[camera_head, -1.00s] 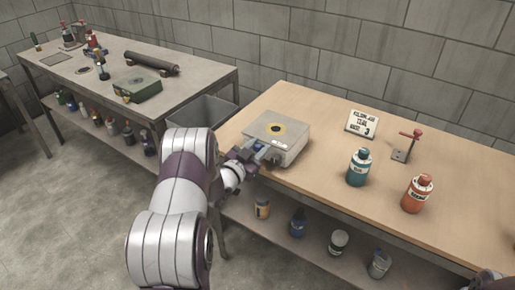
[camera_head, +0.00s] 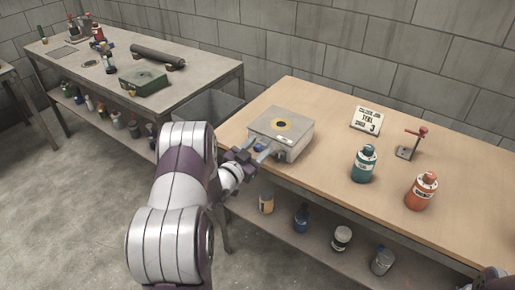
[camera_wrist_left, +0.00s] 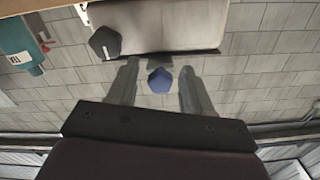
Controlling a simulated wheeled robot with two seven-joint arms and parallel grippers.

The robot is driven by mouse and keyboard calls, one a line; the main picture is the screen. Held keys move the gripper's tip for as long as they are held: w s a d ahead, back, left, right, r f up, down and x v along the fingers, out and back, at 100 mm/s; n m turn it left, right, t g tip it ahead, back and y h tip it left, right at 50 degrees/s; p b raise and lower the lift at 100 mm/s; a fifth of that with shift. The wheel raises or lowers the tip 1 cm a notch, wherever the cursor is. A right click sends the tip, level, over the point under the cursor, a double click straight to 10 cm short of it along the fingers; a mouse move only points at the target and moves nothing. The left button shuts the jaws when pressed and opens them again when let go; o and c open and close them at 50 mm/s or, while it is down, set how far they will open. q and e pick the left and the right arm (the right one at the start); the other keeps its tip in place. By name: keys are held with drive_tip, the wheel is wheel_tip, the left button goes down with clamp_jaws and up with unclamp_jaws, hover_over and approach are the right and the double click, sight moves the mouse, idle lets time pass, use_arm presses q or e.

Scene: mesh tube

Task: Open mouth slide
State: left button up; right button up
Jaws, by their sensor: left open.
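A grey metal box (camera_head: 298,127) sits near the left front corner of the wooden bench. I cannot make out which part is the mouth slide.
A teal bottle (camera_head: 364,165), an orange bottle (camera_head: 421,192), a sign (camera_head: 367,120) and a red-handled stand (camera_head: 411,144) stand right of the box. Several bottles are on the shelf below. A grey bin (camera_head: 207,106) stands between this bench and the left table (camera_head: 205,75).

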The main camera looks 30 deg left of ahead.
use_arm(q)
drive_tip(key=s+a, duration=0.1)
drive_tip(key=s, duration=1.1)
drive_tip(key=shift+s, duration=0.3)
